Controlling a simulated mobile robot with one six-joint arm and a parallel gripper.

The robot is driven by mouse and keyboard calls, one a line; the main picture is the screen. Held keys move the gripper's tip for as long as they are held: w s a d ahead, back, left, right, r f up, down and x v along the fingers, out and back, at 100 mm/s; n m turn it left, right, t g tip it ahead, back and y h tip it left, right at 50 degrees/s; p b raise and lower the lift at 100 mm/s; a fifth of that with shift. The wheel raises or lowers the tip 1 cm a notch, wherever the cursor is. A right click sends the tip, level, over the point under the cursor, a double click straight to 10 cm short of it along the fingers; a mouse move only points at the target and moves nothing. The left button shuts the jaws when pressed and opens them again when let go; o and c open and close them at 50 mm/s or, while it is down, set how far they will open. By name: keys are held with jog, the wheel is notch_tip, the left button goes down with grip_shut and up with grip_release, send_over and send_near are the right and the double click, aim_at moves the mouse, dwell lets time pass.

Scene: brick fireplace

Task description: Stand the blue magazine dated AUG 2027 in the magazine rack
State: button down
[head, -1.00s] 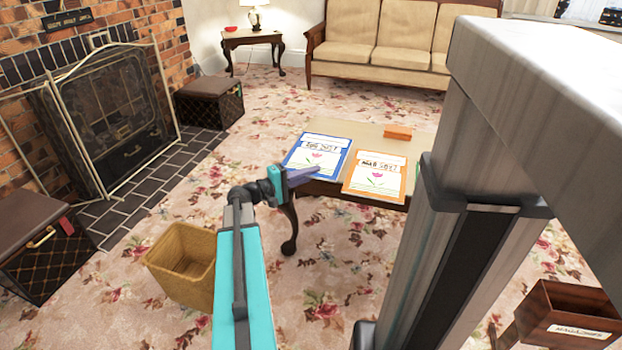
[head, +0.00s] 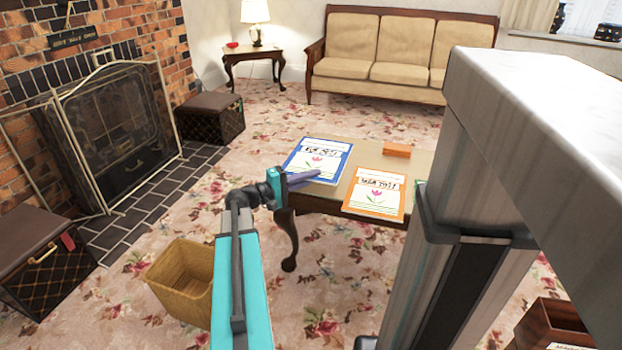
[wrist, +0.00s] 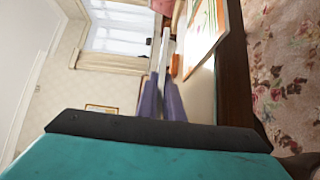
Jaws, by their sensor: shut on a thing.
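The blue-bordered magazine (head: 320,151) is at the left end of the coffee table, its printed date too small to read clearly now. My gripper (head: 318,174) is shut on its near left edge. It seems held slightly above the tabletop. In the wrist view, a thin pale strip (wrist: 164,50), likely the magazine edge-on, stands between my purple fingers (wrist: 162,97). The magazine rack (head: 552,325) is a dark wooden box at the lower right, partly cut off by the frame, with a white label.
An orange magazine (head: 376,193) and an orange block (head: 397,150) lie on the coffee table (head: 322,202). A wicker basket (head: 182,283) stands on the carpet at lower left. Patterned boxes flank the fireplace (head: 115,130). My grey column hides the table's right end.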

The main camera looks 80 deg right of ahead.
jog(key=shift+r, duration=0.1)
jog(key=w+a+r+n+t+h+p, duration=0.25)
jog(key=w+a+r+t+p, duration=0.4)
jog(key=w, duration=0.85)
jog(key=w+a+r+n+t+h+p, duration=0.15)
jog(key=w+a+n+p, duration=0.25)
jog(key=w+a, duration=0.85)
jog(key=w+a+r+n+t+h+p, duration=0.3)
jog(key=w+a+r+t+p, duration=0.15)
jog(key=w, duration=1.45)
jog(key=w+a+r+n+t+p, duration=0.1)
jog(key=w+a+r+t+p, duration=0.2)
jog(key=a, duration=0.4)
jog(key=w+a+r+n+t+p, duration=0.1)
jog(key=w+a+r+n+p, duration=0.1)
jog(key=w+a, duration=0.45)
jog(key=w+a+r+n+t+p, duration=0.1)
jog(key=w+a+r+t+p, duration=0.15)
jog(key=a, duration=0.65)
jog(key=w+a+r+n+t+y+p, duration=0.1)
jog(key=a+r+n+t+p, duration=0.1)
jog(key=a, duration=1.1)
jog(key=w+a+r+n+t+y+p, duration=0.2)
jog(key=a+r+t+p, duration=0.2)
jog(key=a, duration=0.8)
jog(key=shift+a+r+n+y+p, duration=0.3)
jog(key=shift+a+r+n+p, duration=0.1)
jog(key=shift+p, duration=0.6)
jog(key=shift+s+d, duration=0.1)
jog(key=shift+s, duration=0.05)
